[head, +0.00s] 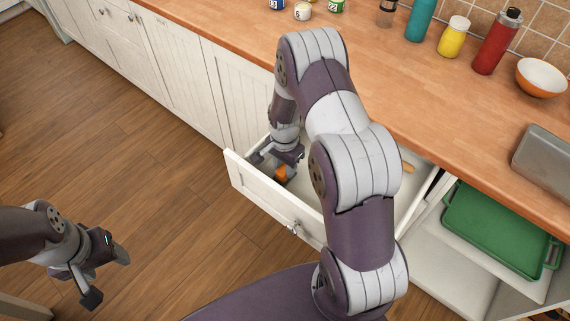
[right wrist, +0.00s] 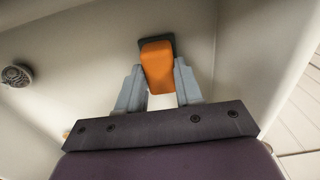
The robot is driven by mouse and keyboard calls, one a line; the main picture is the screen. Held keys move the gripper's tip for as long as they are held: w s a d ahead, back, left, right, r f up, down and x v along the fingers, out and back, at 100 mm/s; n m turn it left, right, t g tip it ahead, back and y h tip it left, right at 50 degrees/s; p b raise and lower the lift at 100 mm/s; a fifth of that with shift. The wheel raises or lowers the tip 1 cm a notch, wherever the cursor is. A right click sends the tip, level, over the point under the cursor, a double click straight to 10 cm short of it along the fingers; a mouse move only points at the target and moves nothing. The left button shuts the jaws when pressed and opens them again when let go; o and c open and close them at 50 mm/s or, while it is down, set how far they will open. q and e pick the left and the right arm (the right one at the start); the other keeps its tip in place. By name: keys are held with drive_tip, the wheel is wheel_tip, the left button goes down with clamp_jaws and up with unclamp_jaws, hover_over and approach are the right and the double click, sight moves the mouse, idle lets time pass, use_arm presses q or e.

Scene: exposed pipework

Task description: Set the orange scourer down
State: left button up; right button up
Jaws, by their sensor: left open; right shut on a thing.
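The orange scourer (right wrist: 157,66) has a dark backing and sits between the fingers of my right gripper (right wrist: 158,84), which is shut on it. In the head view the scourer (head: 281,174) shows as a small orange patch below my right gripper (head: 277,158), inside the open white drawer (head: 262,193). In the right wrist view pale drawer walls surround the scourer. I cannot tell whether it touches the drawer floor. My left gripper (head: 106,276) is open and empty over the wooden floor at lower left.
My right arm hides much of the drawer. A wooden-handled item (head: 407,167) lies at its right end. A green tray (head: 503,229) sits in the open cabinet at right. Bottles, an orange bowl (head: 541,77) and a grey metal tin (head: 545,155) stand on the wooden counter (head: 440,112).

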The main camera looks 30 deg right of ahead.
drive_tip(key=shift+s+f, duration=0.1)
drive_tip(key=o, duration=1)
